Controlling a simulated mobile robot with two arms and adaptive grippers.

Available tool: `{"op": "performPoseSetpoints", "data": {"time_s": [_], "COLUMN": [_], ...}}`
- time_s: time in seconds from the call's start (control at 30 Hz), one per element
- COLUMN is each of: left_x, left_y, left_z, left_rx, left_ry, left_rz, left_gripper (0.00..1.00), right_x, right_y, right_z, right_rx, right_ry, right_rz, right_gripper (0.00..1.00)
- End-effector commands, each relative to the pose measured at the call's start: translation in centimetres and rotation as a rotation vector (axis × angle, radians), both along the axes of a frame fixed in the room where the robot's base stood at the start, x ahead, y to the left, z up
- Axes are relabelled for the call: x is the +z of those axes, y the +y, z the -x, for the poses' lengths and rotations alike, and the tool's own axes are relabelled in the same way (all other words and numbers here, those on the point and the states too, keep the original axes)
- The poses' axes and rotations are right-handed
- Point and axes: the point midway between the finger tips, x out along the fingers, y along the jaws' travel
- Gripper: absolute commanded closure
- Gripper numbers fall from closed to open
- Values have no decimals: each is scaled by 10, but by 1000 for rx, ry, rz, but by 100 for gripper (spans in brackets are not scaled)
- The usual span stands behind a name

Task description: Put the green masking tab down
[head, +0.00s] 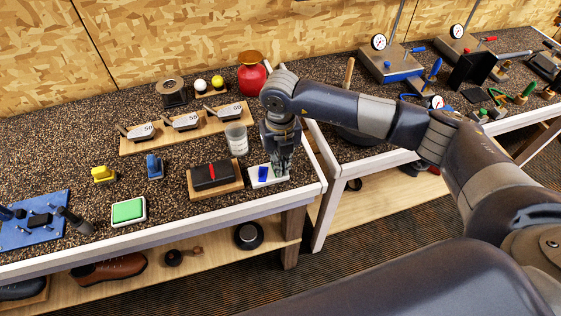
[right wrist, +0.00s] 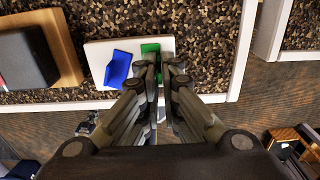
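A white tile (head: 282,180) lies near the front right corner of the bench, with a blue tab (head: 263,173) on its left part. In the right wrist view the tile (right wrist: 96,50) and blue tab (right wrist: 118,68) show again. The green masking tab (right wrist: 150,48) is at the tile's right part, at my fingertips. My right gripper (right wrist: 164,66) points down over the tile with its fingers close together on the green tab. In the head view my right gripper (head: 280,168) hides the green tab. Whether the tab touches the tile is hard to tell. My left gripper is out of view.
A black block with a red stripe on a wooden base (head: 216,178) stands just left of the tile. A clear cup (head: 236,139) stands behind. The bench's white front edge (head: 245,207) is close in front. A second bench with gauges (head: 404,70) is to the right.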

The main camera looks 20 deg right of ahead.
Motion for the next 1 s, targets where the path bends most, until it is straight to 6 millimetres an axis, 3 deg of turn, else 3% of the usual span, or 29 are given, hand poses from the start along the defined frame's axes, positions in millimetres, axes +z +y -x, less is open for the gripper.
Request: {"op": "performPoseSetpoints", "data": {"time_s": [0.07, 0.53, 1.0], "left_x": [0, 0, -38], "left_y": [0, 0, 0], "left_z": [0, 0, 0], "left_rx": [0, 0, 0], "left_ry": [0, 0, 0], "left_rz": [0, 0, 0], "left_gripper": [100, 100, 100], "right_x": [1, 8, 101], "right_y": [0, 0, 0], "right_z": [0, -1, -1], "right_rx": [0, 0, 1], "right_ry": [0, -3, -4], "right_rz": [0, -2, -1], "right_gripper": [75, 75, 75]}}
